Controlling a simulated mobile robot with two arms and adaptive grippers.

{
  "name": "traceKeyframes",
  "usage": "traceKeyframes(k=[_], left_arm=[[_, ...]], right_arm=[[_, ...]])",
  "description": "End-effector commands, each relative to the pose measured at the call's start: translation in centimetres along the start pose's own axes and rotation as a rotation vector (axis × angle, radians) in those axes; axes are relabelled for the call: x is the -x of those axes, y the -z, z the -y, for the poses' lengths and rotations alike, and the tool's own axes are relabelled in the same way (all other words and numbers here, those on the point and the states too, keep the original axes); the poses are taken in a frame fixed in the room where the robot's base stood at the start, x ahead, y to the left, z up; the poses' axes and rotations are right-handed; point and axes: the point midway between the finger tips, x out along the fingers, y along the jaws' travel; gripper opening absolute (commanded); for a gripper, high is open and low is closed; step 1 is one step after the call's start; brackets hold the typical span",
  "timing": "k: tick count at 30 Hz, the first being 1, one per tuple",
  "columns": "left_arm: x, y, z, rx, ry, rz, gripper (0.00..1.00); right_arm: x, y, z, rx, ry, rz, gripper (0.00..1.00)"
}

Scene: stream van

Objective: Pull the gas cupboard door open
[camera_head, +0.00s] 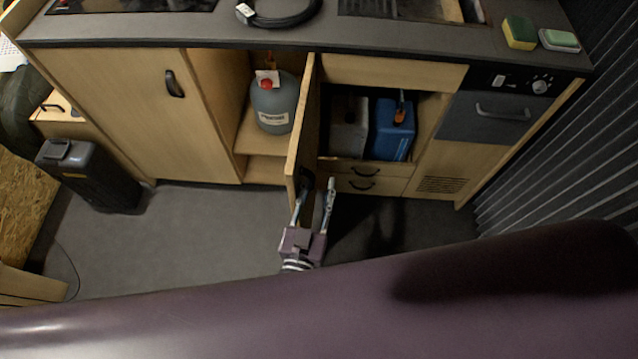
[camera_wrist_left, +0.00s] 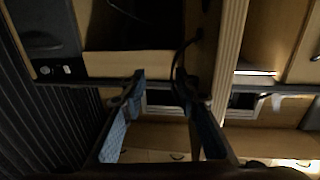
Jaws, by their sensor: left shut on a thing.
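The gas cupboard door (camera_head: 302,130) stands swung far out, seen nearly edge-on in the head view. Its pale edge (camera_wrist_left: 230,55) runs down the wrist view. Behind it a grey gas bottle (camera_head: 274,105) with a red top stands in the open cupboard. The dark door handle (camera_head: 306,183) is on the door's right-hand face, partly hidden by my fingers; it also shows in the wrist view (camera_wrist_left: 178,58). My left gripper (camera_head: 318,186) is shut on this handle, low at the door's free end; its fingers also show in the wrist view (camera_wrist_left: 158,88). My right gripper is not in view.
A closed cupboard door (camera_head: 135,110) is left of the gas cupboard. A blue canister (camera_head: 393,130) stands in the open compartment to the right, above drawers (camera_head: 365,184). A dark bin-like box (camera_head: 90,175) stands on the left floor. The grey floor (camera_head: 195,230) between is clear.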

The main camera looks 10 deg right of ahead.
Motion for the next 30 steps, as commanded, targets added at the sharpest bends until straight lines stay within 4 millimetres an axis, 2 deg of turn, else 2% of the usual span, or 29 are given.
traceKeyframes(k=[1, 3, 6, 12, 18, 30], left_arm=[[2.4, -0.6, -1.6, -0.001, -0.025, 0.016, 0.14], [4.3, -0.8, -1.4, -0.001, -0.022, 0.018, 0.14], [6.6, -0.8, -1.1, 0.0, -0.018, 0.019, 0.14], [9.8, -0.6, -0.3, 0.003, -0.004, 0.011, 0.14], [11.1, -0.5, 0.0, 0.004, 0.001, 0.006, 0.14], [11.1, -0.5, 0.1, 0.004, 0.003, 0.005, 0.14]], right_arm=[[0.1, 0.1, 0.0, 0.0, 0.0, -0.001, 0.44], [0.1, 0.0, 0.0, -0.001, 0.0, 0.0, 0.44], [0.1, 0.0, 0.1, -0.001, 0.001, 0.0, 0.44], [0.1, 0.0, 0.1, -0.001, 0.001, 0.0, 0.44], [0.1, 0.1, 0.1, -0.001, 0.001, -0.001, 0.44], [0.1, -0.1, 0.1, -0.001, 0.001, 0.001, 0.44]])
